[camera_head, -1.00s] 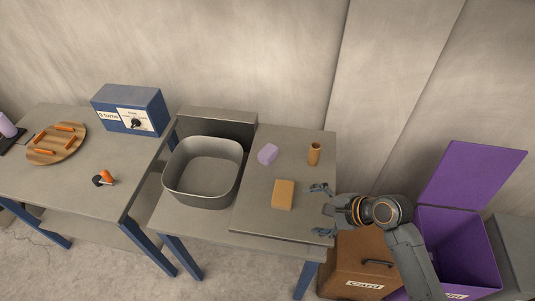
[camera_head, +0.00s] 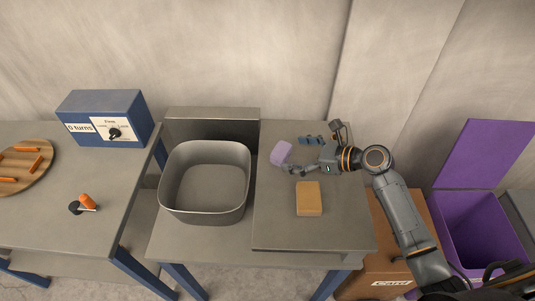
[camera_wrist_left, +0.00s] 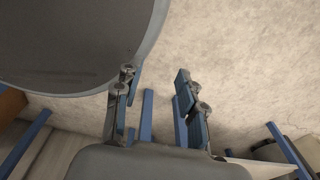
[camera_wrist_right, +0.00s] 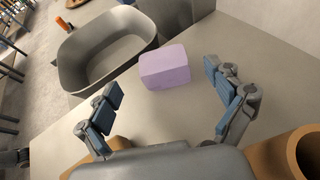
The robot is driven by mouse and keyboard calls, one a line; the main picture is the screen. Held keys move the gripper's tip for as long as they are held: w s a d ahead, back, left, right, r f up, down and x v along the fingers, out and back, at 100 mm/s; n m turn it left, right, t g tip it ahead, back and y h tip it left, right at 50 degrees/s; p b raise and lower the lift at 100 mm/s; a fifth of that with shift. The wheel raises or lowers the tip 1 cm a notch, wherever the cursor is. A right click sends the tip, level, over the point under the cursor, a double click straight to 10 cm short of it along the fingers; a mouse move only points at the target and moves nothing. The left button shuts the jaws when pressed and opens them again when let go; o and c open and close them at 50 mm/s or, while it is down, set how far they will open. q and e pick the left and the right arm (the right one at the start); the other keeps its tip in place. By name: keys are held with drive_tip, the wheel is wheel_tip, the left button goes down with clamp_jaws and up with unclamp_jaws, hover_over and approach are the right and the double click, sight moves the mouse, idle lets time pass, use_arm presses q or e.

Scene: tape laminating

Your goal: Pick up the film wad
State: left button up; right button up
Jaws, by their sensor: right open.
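The film wad, a pale lilac block (camera_head: 281,152), lies on the right-hand board of the middle table. In the right wrist view the wad (camera_wrist_right: 166,68) sits ahead of the fingers, towards the basin. My right gripper (camera_head: 296,154) is open, low over the board just right of the wad. Its fingers point at the wad, one to each side, with nothing held between them. My left gripper (camera_wrist_left: 155,82) shows only in the left wrist view, open and empty, with the floor behind it.
A grey basin (camera_head: 205,180) stands left of the wad. A tan block (camera_head: 309,199) lies in front of my right gripper. A tan cup (camera_wrist_right: 300,155) stands close by at lower right in the right wrist view. A purple bin (camera_head: 483,225) stands to the right.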

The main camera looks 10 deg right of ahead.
sight(287, 152)
drive_tip(key=shift+w+a+f, duration=0.15)
drive_tip(key=shift+w+a, duration=0.1)
drive_tip(key=shift+w, duration=0.1)
drive_tip(key=shift+w+a+f, duration=0.1)
drive_tip(key=shift+w+a, duration=0.1)
drive_tip(key=shift+a, duration=0.05)
drive_tip(key=shift+x, duration=0.75)
drive_tip(key=x, duration=0.3)
drive_tip(key=shift+w+a+f, duration=0.15)
drive_tip(key=shift+w+f, duration=0.1)
drive_tip(key=shift+w, duration=0.1)
drive_tip(key=shift+w+a+f, duration=0.1)
drive_tip(key=shift+w+a, duration=0.05)
use_arm(q)
drive_tip(key=shift+s+d, duration=0.25)
drive_tip(key=shift+d, duration=0.25)
use_arm(e)
drive_tip(key=c, duration=0.9)
